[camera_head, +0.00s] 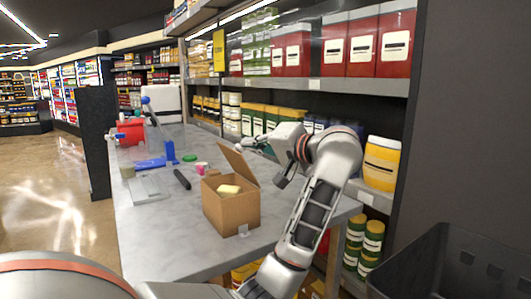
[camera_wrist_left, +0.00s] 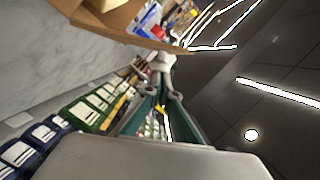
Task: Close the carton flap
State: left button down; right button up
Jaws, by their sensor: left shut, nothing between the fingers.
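The brown carton (camera_head: 228,212) stands on the grey table, with a pale yellow block (camera_head: 229,190) inside its open top. Its flap (camera_head: 239,167) stands up and leans back at the far side. My left gripper (camera_head: 243,146) is shut and empty, just above and behind the flap's upper edge. In the left wrist view the shut fingertips (camera_wrist_left: 163,61) are close to the tilted carton (camera_wrist_left: 112,18); I cannot tell whether they touch the flap. My right gripper is not in view.
The table (camera_head: 160,232) also holds a red bin (camera_head: 130,131), a blue tool (camera_head: 157,158), a dark bar (camera_head: 182,179) and a pink-and-white roll (camera_head: 202,168). Stocked shelves (camera_head: 315,88) line the right side. A black bin (camera_head: 440,268) stands at the lower right.

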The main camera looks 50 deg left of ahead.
aim_at(234, 153)
pick_arm(q)
jog(key=s+n+b, duration=0.1)
jog(key=s+f+n+b, duration=0.1)
jog(key=s+n, duration=0.1)
jog(key=s+f+n+t+b, duration=0.1)
jog(key=s, duration=0.1)
jog(key=shift+a+n+h, duration=0.3)
jog(key=shift+h, duration=0.1)
jog(key=shift+n+t, duration=0.5)
jog(key=shift+n, duration=0.3)
jog(key=s+f+b, duration=0.1)
jog(key=s+f, duration=0.1)
jog(key=s+f+b, duration=0.1)
jog(key=s+b, duration=0.1)
jog(key=shift+s+a+f, duration=0.15)
jog(key=shift+f, duration=0.25)
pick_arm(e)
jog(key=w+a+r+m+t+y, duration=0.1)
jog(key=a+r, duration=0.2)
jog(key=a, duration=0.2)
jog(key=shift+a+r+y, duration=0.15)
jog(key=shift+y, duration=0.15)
pick_arm(q)
jog(key=v, duration=0.7)
jog(key=shift+d+r, duration=0.15)
jog(key=shift+d, duration=0.1)
